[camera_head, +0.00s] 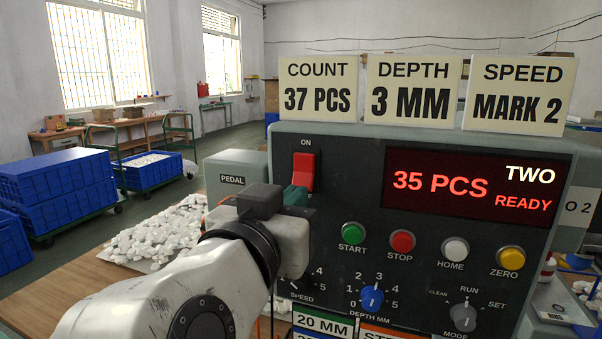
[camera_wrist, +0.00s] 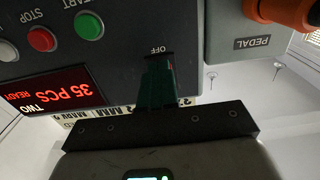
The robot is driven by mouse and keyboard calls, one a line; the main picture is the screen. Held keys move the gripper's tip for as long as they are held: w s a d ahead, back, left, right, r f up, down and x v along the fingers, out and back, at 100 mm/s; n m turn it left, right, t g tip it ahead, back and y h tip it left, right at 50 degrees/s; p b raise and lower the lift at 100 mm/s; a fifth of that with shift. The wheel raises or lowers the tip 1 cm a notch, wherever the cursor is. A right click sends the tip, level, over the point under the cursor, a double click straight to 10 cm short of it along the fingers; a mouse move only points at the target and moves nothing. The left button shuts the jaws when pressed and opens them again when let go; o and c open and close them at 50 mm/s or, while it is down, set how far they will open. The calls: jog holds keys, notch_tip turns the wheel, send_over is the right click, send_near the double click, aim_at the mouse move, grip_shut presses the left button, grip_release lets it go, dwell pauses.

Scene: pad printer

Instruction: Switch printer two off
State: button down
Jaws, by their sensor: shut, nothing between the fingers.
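Printer two's dark front panel (camera_head: 345,210) fills the middle right of the head view. Its red rocker switch (camera_head: 304,168) is at the panel's upper left, under the word ON. The lit display (camera_head: 470,188) reads 35 PCS, TWO and READY. It also shows upside down in the wrist view (camera_wrist: 75,91). My gripper (camera_head: 297,196) is shut, its green fingertips at the lower end of the switch. In the wrist view the fingers (camera_wrist: 156,82) cover nearly all of the switch, close to the OFF label (camera_wrist: 160,49). I cannot tell whether they touch it.
START (camera_head: 352,234), STOP (camera_head: 402,242), HOME (camera_head: 455,250) and ZERO (camera_head: 512,260) buttons sit right of my gripper. The SPEED, DEPTH (camera_head: 372,298) and MODE (camera_head: 463,316) knobs are below. A PEDAL box (camera_head: 232,181) stands left of the panel, beside white parts (camera_head: 165,232).

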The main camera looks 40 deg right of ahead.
jog(key=shift+w+d, duration=0.3)
jog(key=shift+d, duration=0.1)
dwell(0.3)
jog(key=b+v, duration=0.2)
jog(key=v, duration=1.2)
jog(key=shift+s+a, duration=0.25)
jog(key=shift+a, duration=0.05)
